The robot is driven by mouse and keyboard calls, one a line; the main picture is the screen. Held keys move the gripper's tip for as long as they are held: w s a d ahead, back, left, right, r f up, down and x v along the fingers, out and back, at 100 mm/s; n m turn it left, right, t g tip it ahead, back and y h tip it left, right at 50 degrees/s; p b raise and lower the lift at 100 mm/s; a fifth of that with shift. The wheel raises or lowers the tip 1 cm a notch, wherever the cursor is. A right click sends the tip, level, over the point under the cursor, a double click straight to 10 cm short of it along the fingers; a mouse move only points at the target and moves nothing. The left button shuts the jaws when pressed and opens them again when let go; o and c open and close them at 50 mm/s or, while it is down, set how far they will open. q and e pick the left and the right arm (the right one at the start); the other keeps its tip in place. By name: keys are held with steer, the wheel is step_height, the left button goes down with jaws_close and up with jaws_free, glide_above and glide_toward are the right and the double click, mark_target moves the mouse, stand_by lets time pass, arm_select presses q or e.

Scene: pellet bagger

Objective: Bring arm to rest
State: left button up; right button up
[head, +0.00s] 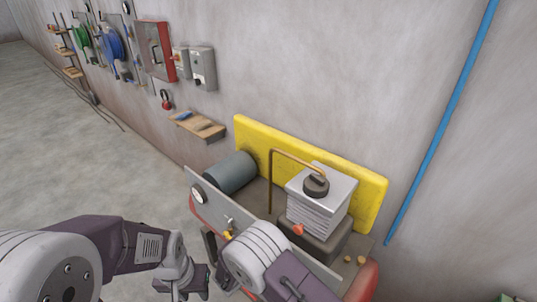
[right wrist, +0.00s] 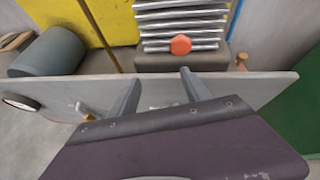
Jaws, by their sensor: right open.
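My left arm comes in from the left in the head view, with its left gripper (head: 182,280) low in front of the machine. The view does not show whether its fingers are apart. My right arm crosses the lower middle of the head view and hides its own gripper there. In the right wrist view my right gripper (right wrist: 158,84) is open, its two fingers apart with nothing held between them. They reach toward the machine's grey front panel (right wrist: 225,88). A red-orange knob (right wrist: 181,45) on the machine shows just beyond the fingertips.
The machine has a yellow backboard (head: 370,190), a grey cylinder (head: 231,172), a finned metal block (head: 335,190) with a dark cap, and a bent copper pipe (head: 270,180). A wooden shelf (head: 198,126) and switch boxes are on the wall. Open floor (head: 60,130) lies left.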

steer(key=s+d+r+m+g+h+b, duration=0.1)
steer(key=s+d+m+g, duration=0.2)
steer(key=d+m, duration=0.25)
steer(key=s+d+m+g+b, duration=0.1)
steer(key=s+d+m+g, duration=0.25)
steer(key=d, duration=0.25)
steer(key=s+d+r+m+g+y+b, duration=0.1)
steer(key=s+m+y, duration=0.3)
steer(key=s+m, duration=0.3)
steer(key=s+d+r+m+g+y+b, duration=0.1)
steer(key=s+m+y, duration=0.3)
steer(key=m, duration=1)
steer(key=s+d+r, duration=0.1)
steer(key=s, duration=0.2)
steer(key=shift+d+r+m+b, duration=0.2)
steer(key=shift+r+m+b, duration=0.05)
steer(key=shift+m+b, duration=0.05)
steer(key=shift+s+g, duration=0.25)
